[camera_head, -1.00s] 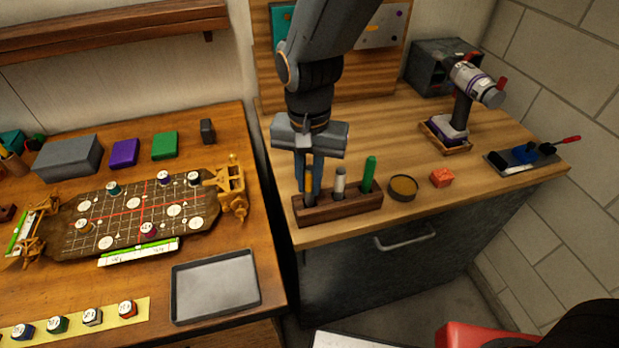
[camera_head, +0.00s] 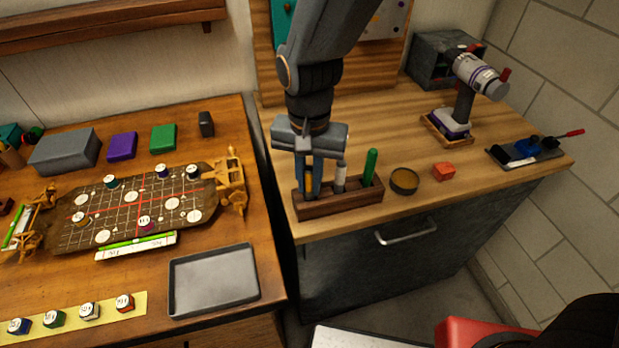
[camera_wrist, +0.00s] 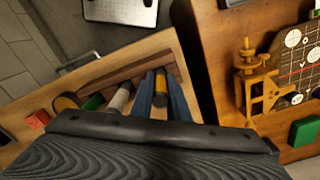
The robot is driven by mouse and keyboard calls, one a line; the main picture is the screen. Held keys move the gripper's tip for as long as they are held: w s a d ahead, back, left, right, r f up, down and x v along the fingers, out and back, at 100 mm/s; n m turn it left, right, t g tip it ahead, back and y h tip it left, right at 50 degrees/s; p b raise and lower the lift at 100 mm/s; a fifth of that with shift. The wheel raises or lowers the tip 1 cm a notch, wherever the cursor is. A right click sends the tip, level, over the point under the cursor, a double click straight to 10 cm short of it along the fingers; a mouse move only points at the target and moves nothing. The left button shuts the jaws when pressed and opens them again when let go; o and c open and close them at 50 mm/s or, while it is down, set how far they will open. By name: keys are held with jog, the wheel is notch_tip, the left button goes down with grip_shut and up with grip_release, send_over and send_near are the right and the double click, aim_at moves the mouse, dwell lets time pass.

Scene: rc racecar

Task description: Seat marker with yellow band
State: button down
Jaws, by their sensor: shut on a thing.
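The marker with the yellow band (camera_head: 308,180) stands roughly upright at the left end of the dark wooden rack (camera_head: 340,205). My gripper (camera_head: 310,188) points down and is shut on it, with a finger on each side. The yellow band (camera_wrist: 160,84) shows between the blue-grey fingers in the wrist view. The marker's lower end is at the left slot; the fingers and rack hide how deep it sits. A white-grey marker (camera_head: 340,176) stands in the middle of the rack, and a green marker (camera_head: 370,167) stands at its right.
A round brown-filled dish (camera_head: 404,181) and a red block (camera_head: 443,171) lie right of the rack. A power tool (camera_head: 463,100) stands behind them. The left table holds a game board (camera_head: 105,220) and an empty grey tray (camera_head: 213,280). Bare wood lies behind the rack.

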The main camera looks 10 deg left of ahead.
aim_at(310, 169)
jog(key=c, duration=1.6)
grip_release()
jog(key=shift+c, duration=0.2)
jog(key=shift+r+b, duration=0.9)
jog(key=shift+r, duration=3)
